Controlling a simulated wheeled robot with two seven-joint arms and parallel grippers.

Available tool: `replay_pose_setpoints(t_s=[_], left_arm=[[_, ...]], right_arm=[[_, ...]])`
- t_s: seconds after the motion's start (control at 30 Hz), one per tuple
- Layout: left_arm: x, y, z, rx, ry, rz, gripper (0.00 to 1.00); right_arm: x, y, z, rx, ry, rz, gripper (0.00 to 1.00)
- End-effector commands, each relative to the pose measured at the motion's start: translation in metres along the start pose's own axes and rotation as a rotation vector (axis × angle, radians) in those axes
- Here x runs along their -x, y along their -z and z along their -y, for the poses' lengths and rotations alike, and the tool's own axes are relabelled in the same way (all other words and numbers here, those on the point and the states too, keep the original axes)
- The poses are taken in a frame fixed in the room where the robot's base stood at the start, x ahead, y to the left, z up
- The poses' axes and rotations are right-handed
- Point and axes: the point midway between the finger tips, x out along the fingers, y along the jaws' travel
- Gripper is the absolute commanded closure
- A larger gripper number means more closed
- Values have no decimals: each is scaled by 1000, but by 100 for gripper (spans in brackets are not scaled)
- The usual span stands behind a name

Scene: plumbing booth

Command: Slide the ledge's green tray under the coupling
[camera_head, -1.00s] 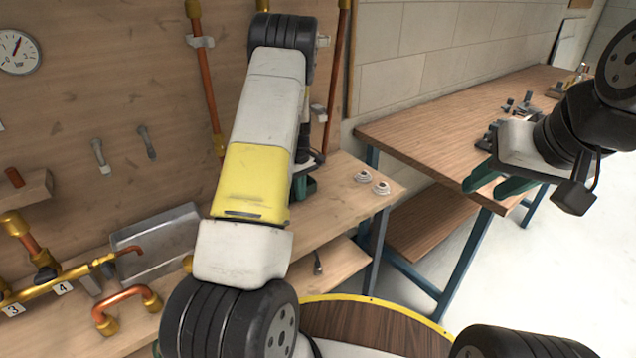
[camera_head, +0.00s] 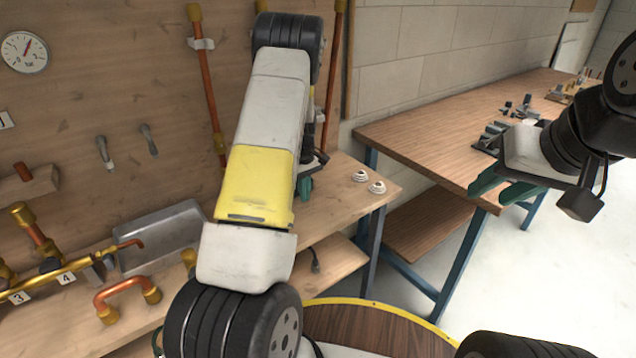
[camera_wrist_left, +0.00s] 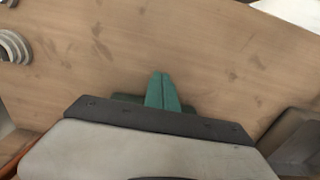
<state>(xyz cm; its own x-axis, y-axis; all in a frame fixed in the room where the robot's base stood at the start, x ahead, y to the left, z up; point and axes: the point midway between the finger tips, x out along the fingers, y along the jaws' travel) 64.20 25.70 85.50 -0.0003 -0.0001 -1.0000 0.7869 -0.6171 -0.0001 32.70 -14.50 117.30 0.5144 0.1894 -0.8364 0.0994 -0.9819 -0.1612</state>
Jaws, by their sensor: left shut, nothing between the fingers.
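I cannot make out a green tray in either view. A grey metal tray (camera_head: 160,236) stands on the workbench against the board, below a copper pipe end (camera_head: 131,243). I cannot tell which fitting is the coupling. My left gripper (camera_head: 305,188) is low over the bench's right part, partly hidden behind my own arm. In the left wrist view its green fingers (camera_wrist_left: 163,92) are together and empty, over bare wood. My right gripper (camera_head: 506,188) is at the right, its green fingers apart and empty, in front of the second bench.
A brass manifold (camera_head: 45,282) with tags 3 and 4 and a copper U-pipe (camera_head: 127,293) are at the lower left. Two small white fittings (camera_head: 368,181) sit at the bench's right end. A second bench (camera_head: 430,130) holds several small parts. A gauge (camera_head: 24,52) hangs upper left.

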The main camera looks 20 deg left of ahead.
Motion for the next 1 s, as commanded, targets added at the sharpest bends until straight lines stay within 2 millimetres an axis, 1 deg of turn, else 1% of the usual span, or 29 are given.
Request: replay_pose_setpoints(t_s=[0.4,0.5,0.67,0.73,0.77,0.87,0.9,0.97,1.0], left_arm=[[66,0,0,2,-1,-1,100],[79,0,0,2,0,0,100],[92,-2,1,-4,-5,1,100],[105,-7,2,-18,-22,0,100],[113,-10,4,-30,-34,0,100],[148,-28,9,-87,-89,-6,100],[165,-38,13,-118,-115,-11,100],[189,-54,20,-170,-155,-20,100],[204,-65,25,-207,-180,-28,100]], right_arm=[[0,0,0,1,0,1,64],[0,0,0,1,0,1,64],[0,0,0,1,0,1,64],[0,0,0,1,0,1,64],[0,0,0,1,0,1,64],[0,0,0,1,0,1,64],[0,0,0,1,0,1,64],[0,0,0,1,0,1,64],[0,0,0,1,0,1,64]])
